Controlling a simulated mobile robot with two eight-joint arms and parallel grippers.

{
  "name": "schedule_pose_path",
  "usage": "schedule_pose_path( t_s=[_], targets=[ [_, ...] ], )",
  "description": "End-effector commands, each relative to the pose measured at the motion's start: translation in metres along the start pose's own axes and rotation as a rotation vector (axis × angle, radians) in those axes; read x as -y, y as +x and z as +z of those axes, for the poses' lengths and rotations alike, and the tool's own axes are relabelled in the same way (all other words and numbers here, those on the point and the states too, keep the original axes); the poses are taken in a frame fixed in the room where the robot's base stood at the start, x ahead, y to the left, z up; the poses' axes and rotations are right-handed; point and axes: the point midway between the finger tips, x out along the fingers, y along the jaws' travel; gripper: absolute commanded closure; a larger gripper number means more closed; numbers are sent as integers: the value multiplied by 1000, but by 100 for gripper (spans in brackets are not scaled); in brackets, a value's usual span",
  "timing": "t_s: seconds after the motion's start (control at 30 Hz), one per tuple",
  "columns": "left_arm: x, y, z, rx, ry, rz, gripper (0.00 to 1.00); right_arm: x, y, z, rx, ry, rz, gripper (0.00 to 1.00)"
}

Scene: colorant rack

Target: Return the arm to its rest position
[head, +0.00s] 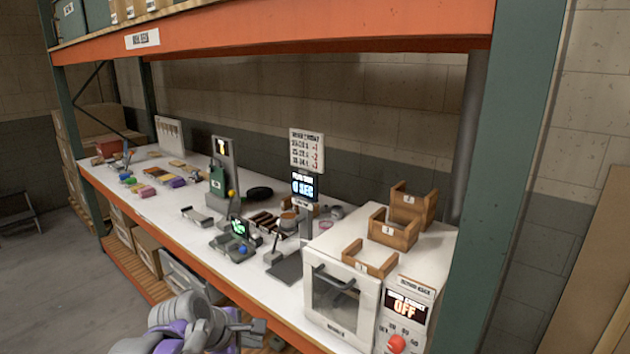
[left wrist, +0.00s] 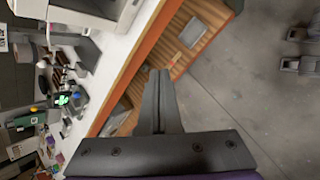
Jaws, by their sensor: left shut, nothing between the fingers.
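My left gripper (head: 255,328) is low in the head view, in front of the shelf's front edge and below the level of the white worktop (head: 150,210). Its fingers are together and hold nothing. In the left wrist view the closed fingers (left wrist: 158,78) point toward the orange shelf edge and the slatted lower shelf, apart from them. My left arm, grey and purple, comes in from the bottom of the head view. My right gripper is in neither view.
A white oven (head: 340,290) stands at the worktop's front right, with wooden trays (head: 392,232) on top. A scale (head: 233,246), a timer stand (head: 303,186) and a green device (head: 217,180) stand further left. A green upright post (head: 510,190) bounds the right. Grey floor (head: 45,275) is open at left.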

Motion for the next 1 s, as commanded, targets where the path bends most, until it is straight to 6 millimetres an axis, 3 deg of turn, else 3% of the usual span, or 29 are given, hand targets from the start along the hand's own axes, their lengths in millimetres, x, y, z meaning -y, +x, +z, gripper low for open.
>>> schedule_pose_path(
  t_s=[0.03,0.3,0.4,0.5,0.67,1.0],
  targets=[
    [29,-6,-5,-29,163,-12,100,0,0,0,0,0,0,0],
    [170,-20,-45,-163,1097,-150,100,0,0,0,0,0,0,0],
    [209,-20,-60,-187,1362,-213,100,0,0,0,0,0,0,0],
    [236,-19,-71,-199,1545,-262,100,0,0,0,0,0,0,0],
    [253,-18,-79,-203,1673,-300,100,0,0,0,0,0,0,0],
    [253,-18,-79,-203,1681,-301,100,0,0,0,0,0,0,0]
  ],
)
